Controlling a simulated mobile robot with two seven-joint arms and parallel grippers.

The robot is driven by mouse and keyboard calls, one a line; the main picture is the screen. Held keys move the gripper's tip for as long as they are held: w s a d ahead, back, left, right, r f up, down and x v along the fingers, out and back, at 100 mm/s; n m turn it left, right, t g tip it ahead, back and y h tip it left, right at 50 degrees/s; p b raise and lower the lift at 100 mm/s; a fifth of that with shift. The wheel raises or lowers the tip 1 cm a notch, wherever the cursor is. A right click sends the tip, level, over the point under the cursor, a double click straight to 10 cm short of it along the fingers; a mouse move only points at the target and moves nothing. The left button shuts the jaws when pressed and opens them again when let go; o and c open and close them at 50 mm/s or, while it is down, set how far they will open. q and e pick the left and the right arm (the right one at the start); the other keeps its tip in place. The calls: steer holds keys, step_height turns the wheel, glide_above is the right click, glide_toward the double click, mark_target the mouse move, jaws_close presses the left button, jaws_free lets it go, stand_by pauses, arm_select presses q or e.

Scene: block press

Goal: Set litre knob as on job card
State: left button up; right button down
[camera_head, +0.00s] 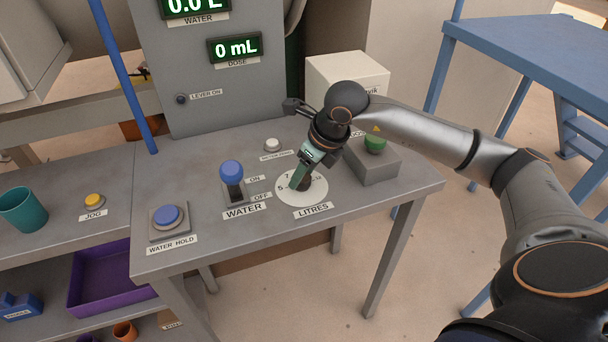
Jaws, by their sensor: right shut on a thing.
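The litre knob (306,182) stands on a round white dial (314,196) above the LITRES label (313,211) on the grey bench. My right gripper (304,176) reaches down from above and is shut on the knob. The gripper covers much of the knob and part of the dial's numbers; a 5 shows at the dial's left. I cannot read the knob's setting. The job card is not seen clearly in this view. The display panel reads 0.0 L for WATER (193,7) and 0 mL for DOSE (236,48). My left gripper does not show.
Left of the dial stand the blue-topped WATER lever (232,177) and the blue WATER HOLD button (167,216). A green button on a grey box (373,163) is close on the right. A small white button (272,145) is behind. A teal cup (22,211) stands far left.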

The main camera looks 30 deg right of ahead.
steer(key=shift+a+f+m+h+b, duration=0.15)
steer(key=shift+m+h+b, duration=0.15)
steer(key=shift+m, duration=0.7)
steer(key=m+h+b, duration=0.1)
steer(key=m, duration=0.1)
steer(key=shift+m, duration=0.3)
steer(key=m+h, duration=0.1)
steer(key=m, duration=0.2)
steer(key=shift+a+b, duration=0.1)
steer(key=shift+b, duration=0.25)
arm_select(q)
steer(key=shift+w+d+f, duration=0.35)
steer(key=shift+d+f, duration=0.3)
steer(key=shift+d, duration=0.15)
arm_select(e)
steer(key=shift+m+g+h, duration=0.3)
steer(key=shift+m+h, duration=0.1)
steer(key=shift+m, duration=0.5)
steer(key=c, duration=0.6)
jaws_free()
steer(key=o, duration=0.3)
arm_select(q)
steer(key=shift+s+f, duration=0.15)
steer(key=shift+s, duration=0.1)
